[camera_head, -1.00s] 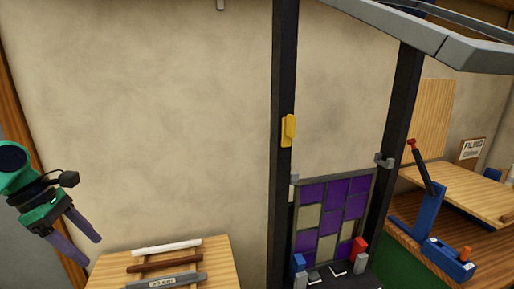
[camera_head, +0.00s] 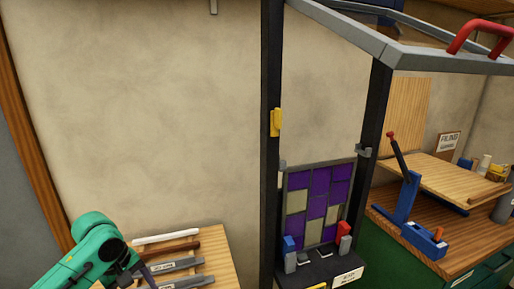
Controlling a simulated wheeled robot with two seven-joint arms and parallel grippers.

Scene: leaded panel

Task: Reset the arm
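My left arm comes in at the lower left, green and dark. Its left gripper (camera_head: 148,274) is low over the left end of the tools on the wooden board; only a dark finger shows clearly, and I cannot tell whether it is open or shut. My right gripper is not in view. The leaded panel (camera_head: 320,207), with purple and cream panes, stands upright in a dark frame (camera_head: 271,190) at the centre right. A yellow piece (camera_head: 276,122) is on the frame's left post.
A wooden board (camera_head: 222,262) holds a white rod (camera_head: 166,236), a brown rod and labelled grey bars. Blue (camera_head: 289,244) and red (camera_head: 343,231) blocks stand at the panel's foot. A blue lever tool (camera_head: 410,205) is on the right bench (camera_head: 450,240). Grey bars and a red handle (camera_head: 482,36) are overhead.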

